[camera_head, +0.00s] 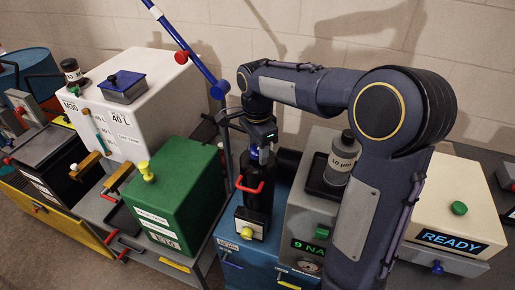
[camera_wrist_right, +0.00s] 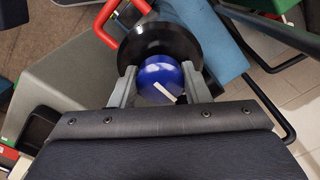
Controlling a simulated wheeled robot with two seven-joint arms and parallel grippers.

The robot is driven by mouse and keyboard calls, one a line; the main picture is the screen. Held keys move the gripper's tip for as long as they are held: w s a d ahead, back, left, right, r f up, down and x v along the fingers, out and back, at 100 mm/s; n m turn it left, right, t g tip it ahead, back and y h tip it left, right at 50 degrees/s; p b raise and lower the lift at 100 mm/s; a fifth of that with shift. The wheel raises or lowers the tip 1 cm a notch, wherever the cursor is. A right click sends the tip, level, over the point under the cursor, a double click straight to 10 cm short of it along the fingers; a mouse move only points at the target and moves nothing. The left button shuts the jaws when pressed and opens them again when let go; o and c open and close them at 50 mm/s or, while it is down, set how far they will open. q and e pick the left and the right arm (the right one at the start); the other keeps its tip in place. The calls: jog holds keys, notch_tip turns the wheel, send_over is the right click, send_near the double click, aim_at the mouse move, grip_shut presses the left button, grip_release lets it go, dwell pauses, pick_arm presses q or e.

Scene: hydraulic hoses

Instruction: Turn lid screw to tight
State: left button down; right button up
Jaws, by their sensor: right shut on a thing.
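The lid screw is a round blue knob (camera_wrist_right: 160,80) with a white mark, on top of a black round lid (camera_wrist_right: 152,42) in the right wrist view. My right gripper (camera_wrist_right: 158,88) has one finger on each side of the blue knob and is shut on it. In the head view the right gripper (camera_head: 262,138) points down over the black cylinder (camera_head: 258,190), and a little blue shows beneath it. The cylinder stands upright on a blue block and has a red handle (camera_head: 249,187). My left gripper is not in view.
A green tank (camera_head: 175,195) and a white tank (camera_head: 140,95) stand left of the cylinder. A grey unit with a jar (camera_head: 342,158) stands at the right, beside a cream box reading READY (camera_head: 450,242). A blue lever (camera_head: 190,60) rises behind.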

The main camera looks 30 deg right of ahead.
jog(key=o, duration=1)
jog(key=shift+c, duration=0.2)
notch_tip(320, 180, up, 8)
jog(key=shift+f, duration=0.1)
